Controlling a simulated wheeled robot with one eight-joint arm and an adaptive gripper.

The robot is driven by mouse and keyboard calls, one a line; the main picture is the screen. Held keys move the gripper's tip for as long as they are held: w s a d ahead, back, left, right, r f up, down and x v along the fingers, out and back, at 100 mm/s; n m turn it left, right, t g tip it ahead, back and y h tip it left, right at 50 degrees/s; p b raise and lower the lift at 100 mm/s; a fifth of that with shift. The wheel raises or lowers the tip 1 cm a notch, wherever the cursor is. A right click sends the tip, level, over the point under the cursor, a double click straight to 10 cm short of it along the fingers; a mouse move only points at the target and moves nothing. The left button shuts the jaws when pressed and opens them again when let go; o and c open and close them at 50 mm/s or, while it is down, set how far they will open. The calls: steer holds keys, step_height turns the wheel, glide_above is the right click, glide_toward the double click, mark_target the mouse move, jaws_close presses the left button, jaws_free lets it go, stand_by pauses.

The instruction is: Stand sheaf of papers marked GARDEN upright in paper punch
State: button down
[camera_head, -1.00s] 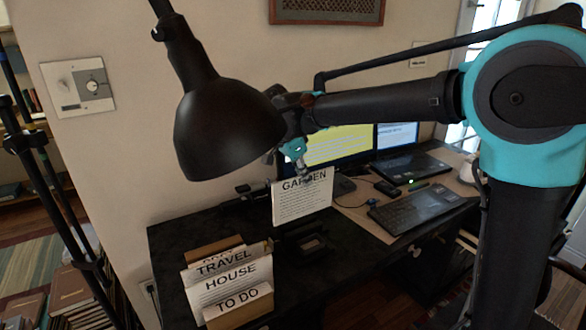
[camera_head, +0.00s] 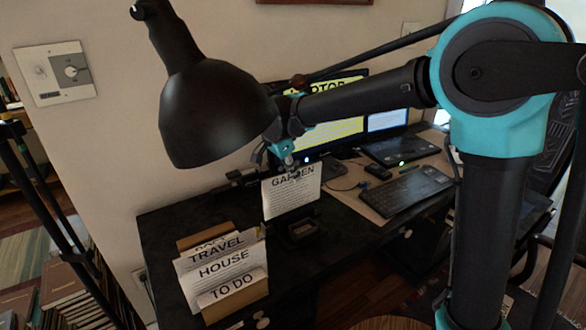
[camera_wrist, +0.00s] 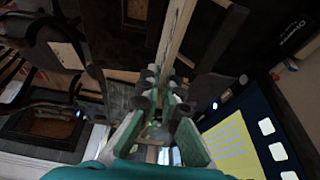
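The GARDEN sheaf (camera_head: 292,196) is a white upright board of printed text above the dark desk, seen from the front in the head view. My gripper (camera_head: 291,172) is at its top edge, with the fingers over the top of the sheet. In the wrist view my gripper (camera_wrist: 163,105) has its green fingers closed about the sheaf, whose pale edge (camera_wrist: 176,35) shows as a narrow strip. The paper punch seems to be the small dark object (camera_head: 303,231) on the desk just below and in front of the sheaf. I cannot tell whether the sheaf's bottom edge touches it.
A holder (camera_head: 238,301) with TRAVEL, HOUSE and TO DO sheets stands at front left. A black lamp (camera_head: 212,115) hangs close left of the arm. A monitor (camera_head: 335,134), laptop (camera_head: 400,148) and keyboard (camera_head: 404,190) are behind and right. Bare desk (camera_head: 165,225) lies left.

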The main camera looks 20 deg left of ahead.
steer(key=shift+f, duration=2.75)
steer(key=c, duration=1.6)
jaws_free()
steer(key=shift+c, duration=0.2)
steer(key=v, duration=1.2)
steer(key=shift+f, duration=0.1)
